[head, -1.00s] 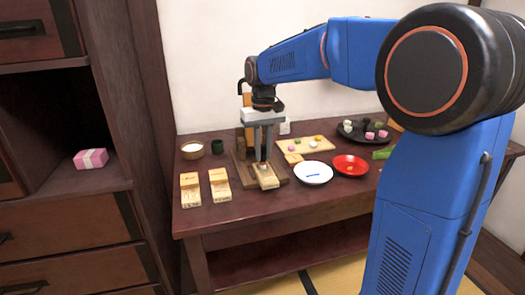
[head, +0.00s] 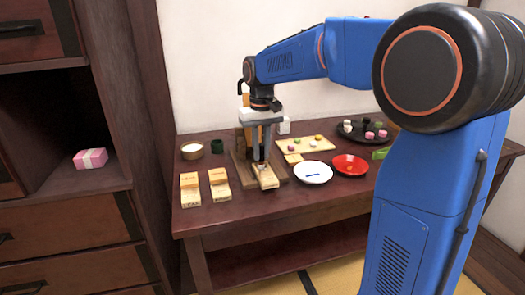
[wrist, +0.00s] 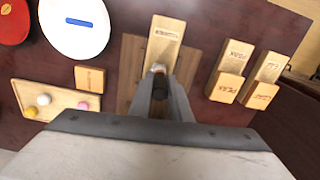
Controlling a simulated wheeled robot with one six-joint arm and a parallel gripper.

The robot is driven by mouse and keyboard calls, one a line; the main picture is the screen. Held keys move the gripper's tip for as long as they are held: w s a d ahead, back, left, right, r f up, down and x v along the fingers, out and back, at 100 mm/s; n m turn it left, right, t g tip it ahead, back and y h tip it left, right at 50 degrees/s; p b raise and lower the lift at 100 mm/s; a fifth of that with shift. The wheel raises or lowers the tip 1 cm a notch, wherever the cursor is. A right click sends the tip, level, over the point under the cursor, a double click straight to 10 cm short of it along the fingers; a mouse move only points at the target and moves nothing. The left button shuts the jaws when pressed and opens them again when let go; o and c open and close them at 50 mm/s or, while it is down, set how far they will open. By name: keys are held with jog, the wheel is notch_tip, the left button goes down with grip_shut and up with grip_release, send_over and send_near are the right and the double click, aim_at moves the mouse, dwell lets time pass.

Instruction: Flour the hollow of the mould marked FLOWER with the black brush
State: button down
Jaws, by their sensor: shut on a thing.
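My gripper (wrist: 160,95) is shut on the black brush (wrist: 159,99), whose pale tip points down. In the head view my gripper (head: 261,150) is above a pale wooden mould (head: 268,180) lying on a dark wooden board. In the wrist view the brush tip is at the near end of this mould (wrist: 166,33); I cannot tell whether it touches. The mould's marking is not readable, and its near part is hidden by the brush and fingers.
Two other moulds (head: 190,190) (head: 219,185) lie to the left. A white plate (head: 313,173) and a red plate (head: 350,165) are to the right. A white bowl (head: 192,150), a dark green cup (head: 217,146) and a sweets tray (head: 322,149) stand behind.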

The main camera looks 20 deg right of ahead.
jog(key=shift+w+d, duration=0.2)
jog(key=shift+s, duration=0.35)
dwell(0.4)
jog(key=shift+w, duration=0.2)
jog(key=shift+r, duration=0.1)
jog(key=shift+r, duration=3.95)
